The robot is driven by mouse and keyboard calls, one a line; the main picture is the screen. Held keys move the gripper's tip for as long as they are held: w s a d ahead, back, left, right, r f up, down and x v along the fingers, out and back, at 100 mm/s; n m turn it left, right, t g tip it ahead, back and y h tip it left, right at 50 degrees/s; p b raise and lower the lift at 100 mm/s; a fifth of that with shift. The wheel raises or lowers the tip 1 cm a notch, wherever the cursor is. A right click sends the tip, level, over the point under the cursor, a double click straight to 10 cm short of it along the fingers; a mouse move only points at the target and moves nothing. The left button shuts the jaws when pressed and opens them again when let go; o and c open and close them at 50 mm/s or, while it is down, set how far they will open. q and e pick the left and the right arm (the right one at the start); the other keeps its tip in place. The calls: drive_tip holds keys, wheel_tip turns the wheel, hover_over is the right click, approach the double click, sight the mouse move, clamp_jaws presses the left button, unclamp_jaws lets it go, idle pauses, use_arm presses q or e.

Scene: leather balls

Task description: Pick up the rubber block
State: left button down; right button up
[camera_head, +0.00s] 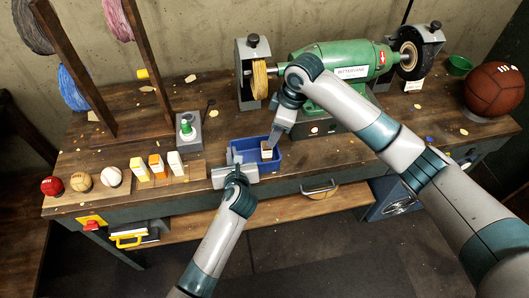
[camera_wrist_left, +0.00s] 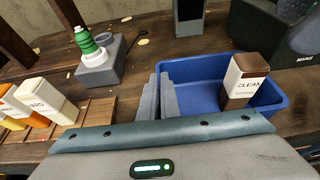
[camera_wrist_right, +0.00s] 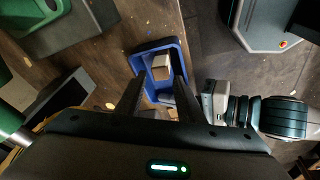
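A brown and white block lettered "CLEAN" (camera_wrist_left: 244,82), likely the rubber block, stands in a blue bin (camera_head: 274,164) at the bench's front edge. It shows in the head view (camera_head: 266,153) and from above in the right wrist view (camera_wrist_right: 161,68). My right gripper (camera_head: 272,138) is above the bin, open and empty. In the right wrist view its fingers (camera_wrist_right: 155,98) are spread, with the block beyond the gap. My left gripper (camera_head: 233,158) is at the bin's left wall. Its fingers (camera_wrist_left: 159,98) are close together and appear to pinch that wall.
A green bench grinder (camera_head: 345,72) stands behind the bin. A green-topped bottle (camera_head: 186,127) on a grey stand is left of it. White and orange blocks (camera_head: 157,166) and several balls (camera_head: 81,181) line the front left. A brown ball (camera_head: 494,88) is far right.

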sight(267, 152)
drive_tip(key=shift+w+a+r+n+g+h, duration=0.1)
drive_tip(key=shift+w+a+n+g+h, duration=0.35)
drive_tip(key=shift+a+n+h, duration=0.5)
drive_tip(key=shift+w+r+n+g+h, duration=0.1)
drive_tip(key=shift+r+n+g+h, duration=0.1)
drive_tip(key=shift+n, duration=0.4)
drive_tip(key=shift+w+r+n+g+h, duration=0.1)
drive_tip(key=shift+n+h, duration=0.05)
drive_tip(key=shift+n, duration=0.4)
drive_tip(key=shift+f, duration=0.1)
drive_tip(key=shift+a+f, duration=0.1)
drive_tip(key=shift+f, duration=3.25)
drive_tip(key=shift+s+a+f, duration=0.1)
drive_tip(key=shift+f, duration=1.2)
drive_tip(key=shift+s+a+f, duration=0.1)
drive_tip(key=shift+f, duration=1.2)
